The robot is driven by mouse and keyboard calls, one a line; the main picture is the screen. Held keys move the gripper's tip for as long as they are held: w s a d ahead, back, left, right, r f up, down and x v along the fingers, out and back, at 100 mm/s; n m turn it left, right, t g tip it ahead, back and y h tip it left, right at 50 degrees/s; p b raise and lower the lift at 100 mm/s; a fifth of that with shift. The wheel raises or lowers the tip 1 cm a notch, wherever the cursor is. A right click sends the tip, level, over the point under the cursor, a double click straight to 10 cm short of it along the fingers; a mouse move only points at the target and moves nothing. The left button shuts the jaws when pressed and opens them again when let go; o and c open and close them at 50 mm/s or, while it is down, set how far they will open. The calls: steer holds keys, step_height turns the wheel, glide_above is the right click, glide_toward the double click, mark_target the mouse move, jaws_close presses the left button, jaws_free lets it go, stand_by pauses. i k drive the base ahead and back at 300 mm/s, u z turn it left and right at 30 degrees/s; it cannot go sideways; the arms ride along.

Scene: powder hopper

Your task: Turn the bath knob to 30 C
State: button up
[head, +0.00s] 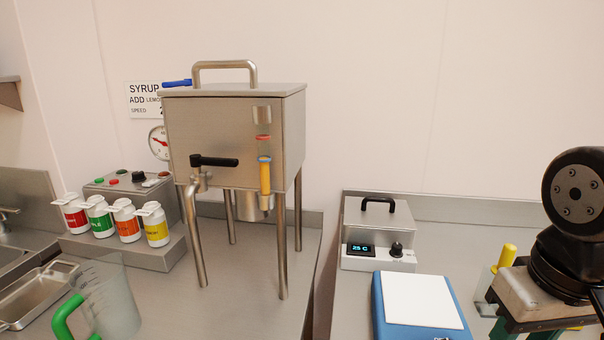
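The bath (379,218) is a small steel box with a black lid handle and a white front panel, standing at the back of the right counter. Its display (361,249) reads 25 C. The black bath knob (396,249) sits on the panel to the right of the display; its pointer is too small to read. Part of my arm shows at the right edge. My gripper is not in this view.
A blue unit with a white top (420,301) stands in front of the bath. A yellow-handled item (506,257) is to its right. The steel hopper (236,135) on legs, several bottles and a green-handled jug (104,306) occupy the left counter.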

mark_target(396, 251)
steer(key=k, duration=0.5)
steer(key=u, duration=2.45)
steer(key=i, duration=1.55)
steer(key=z, duration=3.35)
